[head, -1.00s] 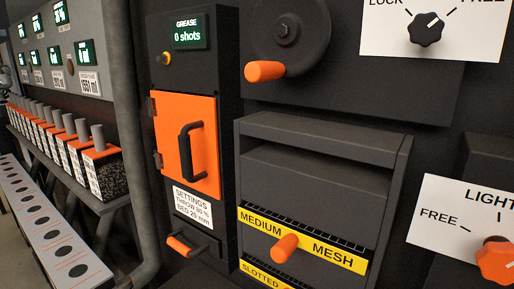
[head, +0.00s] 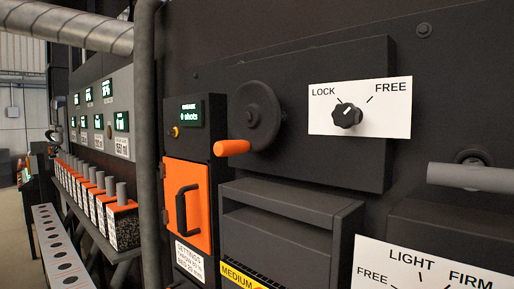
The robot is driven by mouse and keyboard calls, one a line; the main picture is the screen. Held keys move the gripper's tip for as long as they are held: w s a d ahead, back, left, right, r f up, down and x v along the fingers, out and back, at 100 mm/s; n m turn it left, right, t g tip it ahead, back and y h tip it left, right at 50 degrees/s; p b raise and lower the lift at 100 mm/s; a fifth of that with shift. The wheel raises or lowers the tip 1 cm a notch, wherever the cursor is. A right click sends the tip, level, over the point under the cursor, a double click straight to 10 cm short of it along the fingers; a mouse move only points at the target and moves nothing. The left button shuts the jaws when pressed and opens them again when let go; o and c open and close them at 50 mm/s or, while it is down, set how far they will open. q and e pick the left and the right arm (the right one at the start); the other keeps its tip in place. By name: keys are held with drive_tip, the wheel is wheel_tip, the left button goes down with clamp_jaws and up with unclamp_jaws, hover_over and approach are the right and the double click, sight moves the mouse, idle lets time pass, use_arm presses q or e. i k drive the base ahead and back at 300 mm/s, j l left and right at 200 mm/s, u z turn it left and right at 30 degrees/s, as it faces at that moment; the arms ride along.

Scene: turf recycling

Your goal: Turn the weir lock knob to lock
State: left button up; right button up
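The weir lock knob (head: 346,116) is a small black knob on a white plate (head: 387,121) marked LOCK at the left and FREE at the right. The plate sits on a dark raised panel (head: 290,94) at the right of centre in the head view. A short white mark on the knob points up and to the right, toward the FREE side. Neither of my grippers is in view, and nothing is touching the knob.
A dark crank wheel (head: 262,105) with an orange handle (head: 232,148) projects left of the plate. A grey bar (head: 478,177) lies to the right. A LIGHT/FIRM plate (head: 430,270) and a shelf-like housing (head: 290,197) are below. Space before the knob looks clear.

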sight(345, 116)
drive_tip(key=z, duration=1.85)
drive_tip(key=k+l+u, duration=0.3)
drive_tip(key=k+l, duration=0.15)
drive_tip(key=k+l+u, duration=0.25)
drive_tip(key=k+l, duration=0.15)
drive_tip(key=k+l+u, duration=0.3)
drive_tip(key=k, duration=0.3)
